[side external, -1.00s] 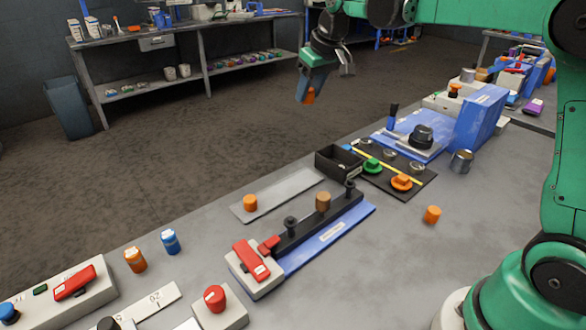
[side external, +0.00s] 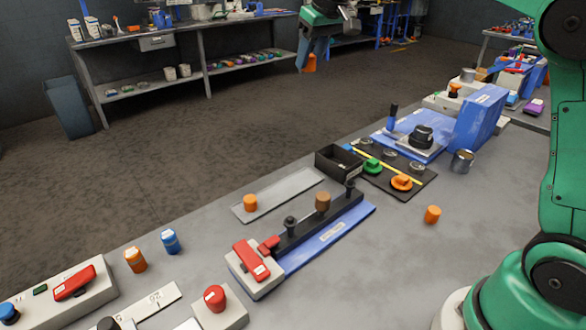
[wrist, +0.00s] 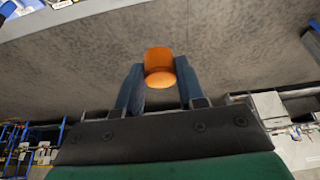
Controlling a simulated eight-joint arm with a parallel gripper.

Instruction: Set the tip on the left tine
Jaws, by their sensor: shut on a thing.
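My gripper (wrist: 159,85) is shut on an orange tip (wrist: 160,62), a short cylinder held between two blue fingers in the wrist view. In the side view, the gripper is high at the top edge, with the orange tip (side external: 310,64) below its fingers. On the bench, a black bar on a blue base (side external: 328,238) carries a black post (side external: 290,224) at its near end, a brown cylinder (side external: 322,202) in the middle and another black post (side external: 350,188) at its far end. I cannot tell for sure which of these is the left tine.
A red toggle clamp (side external: 250,260) is at the bar's near end. A grey plate (side external: 280,196) with an orange cylinder (side external: 250,202) lies behind the bar. A black bin (side external: 336,164) stands beyond it. Another orange cylinder (side external: 433,214) stands at right.

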